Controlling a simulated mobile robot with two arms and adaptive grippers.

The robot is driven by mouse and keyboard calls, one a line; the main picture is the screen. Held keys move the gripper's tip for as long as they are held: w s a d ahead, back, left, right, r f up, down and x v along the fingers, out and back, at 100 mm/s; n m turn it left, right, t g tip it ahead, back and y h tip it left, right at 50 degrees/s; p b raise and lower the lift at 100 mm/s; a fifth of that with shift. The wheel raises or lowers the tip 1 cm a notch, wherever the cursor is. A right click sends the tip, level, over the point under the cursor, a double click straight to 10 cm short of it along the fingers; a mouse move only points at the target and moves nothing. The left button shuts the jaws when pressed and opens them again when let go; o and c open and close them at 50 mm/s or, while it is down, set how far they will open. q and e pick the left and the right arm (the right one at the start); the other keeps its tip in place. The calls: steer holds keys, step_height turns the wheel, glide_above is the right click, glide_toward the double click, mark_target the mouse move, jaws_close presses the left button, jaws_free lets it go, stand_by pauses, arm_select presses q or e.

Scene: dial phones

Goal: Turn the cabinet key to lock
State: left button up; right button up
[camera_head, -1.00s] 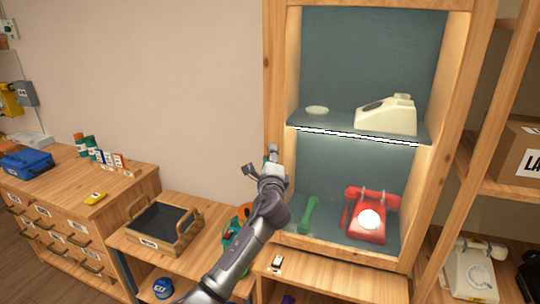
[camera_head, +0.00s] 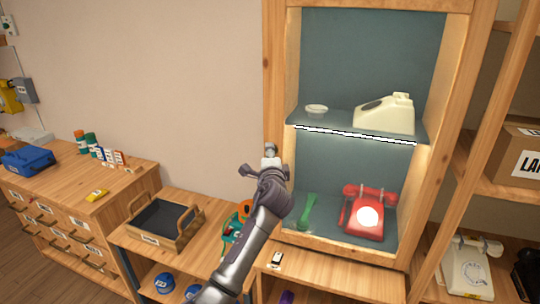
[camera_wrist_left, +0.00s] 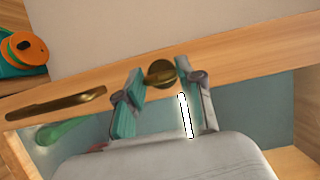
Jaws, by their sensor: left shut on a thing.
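The cabinet (camera_head: 275,90) stands open to view with a wooden frame. A round brass key head or knob (camera_wrist_left: 160,73) shows at its wooden edge in the left wrist view. My left gripper (camera_head: 268,158) is at the cabinet's left frame post in the head view. In the wrist view my left gripper (camera_wrist_left: 159,75) has its teal-padded fingers on either side of the brass piece, shut on it. The keyhole is hidden. My right gripper is not in view.
Inside the cabinet are a cream phone body (camera_head: 386,114), a small pale dish (camera_head: 316,111), a red dial phone (camera_head: 366,212) and a green handset (camera_head: 307,211). A dark bar handle (camera_wrist_left: 55,103) lies along the wood edge. A wooden tray (camera_head: 190,236) stands at lower left.

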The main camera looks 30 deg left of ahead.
arm_select(q)
steer(key=o, duration=1.2)
steer(key=shift+a, duration=0.1)
steer(key=shift+c, duration=0.2)
steer(key=v, duration=1.2)
